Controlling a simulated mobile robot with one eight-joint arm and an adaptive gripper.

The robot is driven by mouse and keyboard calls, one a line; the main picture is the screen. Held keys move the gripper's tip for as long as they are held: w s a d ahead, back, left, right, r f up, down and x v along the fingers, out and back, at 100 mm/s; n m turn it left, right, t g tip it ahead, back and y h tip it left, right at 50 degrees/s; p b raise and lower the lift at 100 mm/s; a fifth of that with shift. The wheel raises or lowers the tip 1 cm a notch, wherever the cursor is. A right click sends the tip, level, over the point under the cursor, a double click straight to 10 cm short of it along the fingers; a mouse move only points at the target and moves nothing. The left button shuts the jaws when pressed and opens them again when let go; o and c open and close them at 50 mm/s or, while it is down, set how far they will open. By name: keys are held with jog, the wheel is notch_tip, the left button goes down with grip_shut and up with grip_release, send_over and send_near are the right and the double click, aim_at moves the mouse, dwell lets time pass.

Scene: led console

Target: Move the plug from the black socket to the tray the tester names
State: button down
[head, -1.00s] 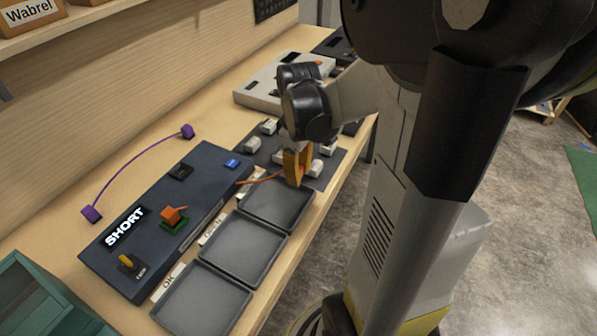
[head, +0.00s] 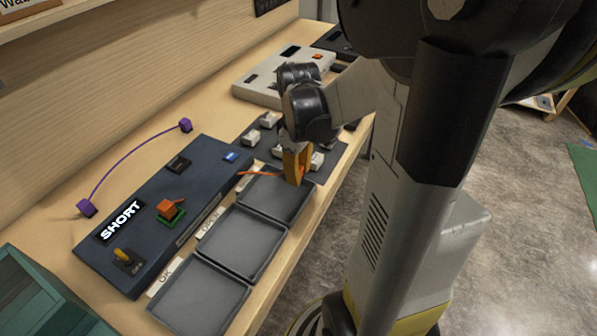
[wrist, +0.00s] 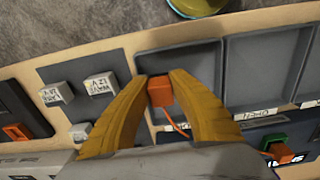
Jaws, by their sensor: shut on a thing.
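The dark blue tester (head: 150,235) shows SHORT on its display (head: 121,221). Its black socket (head: 179,165) looks empty. My gripper (head: 295,180) is over the far right part of the farthest tray (head: 268,199). In the wrist view my yellow fingers are shut on an orange plug (wrist: 160,91), with its orange cable (wrist: 178,124) trailing towards the tester. The plug is at the near edge of that tray (wrist: 193,63); whether it touches the tray floor I cannot tell. The farthest tray's label is not readable in the head view.
The tray labelled OK (head: 198,297) and the middle tray labelled OPEN (head: 242,243) look empty. Another orange plug (head: 172,209) sits in the green socket (head: 170,220). A purple-ended cable (head: 130,158) lies behind the tester. White labelled blocks (wrist: 100,85) stand on a dark mat beside the farthest tray.

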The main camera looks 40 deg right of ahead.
aim_at(299, 194)
jog(key=shift+f+b, duration=1.25)
jog(key=shift+f, duration=0.4)
jog(key=shift+f, duration=0.3)
jog(key=shift+f+b, duration=0.8)
jog(key=shift+b, duration=0.1)
dwell(1.5)
jog(key=c, duration=1.2)
grip_release()
jog(key=shift+o, duration=1.1)
jog(key=shift+r, duration=0.1)
jog(key=shift+c, duration=0.2)
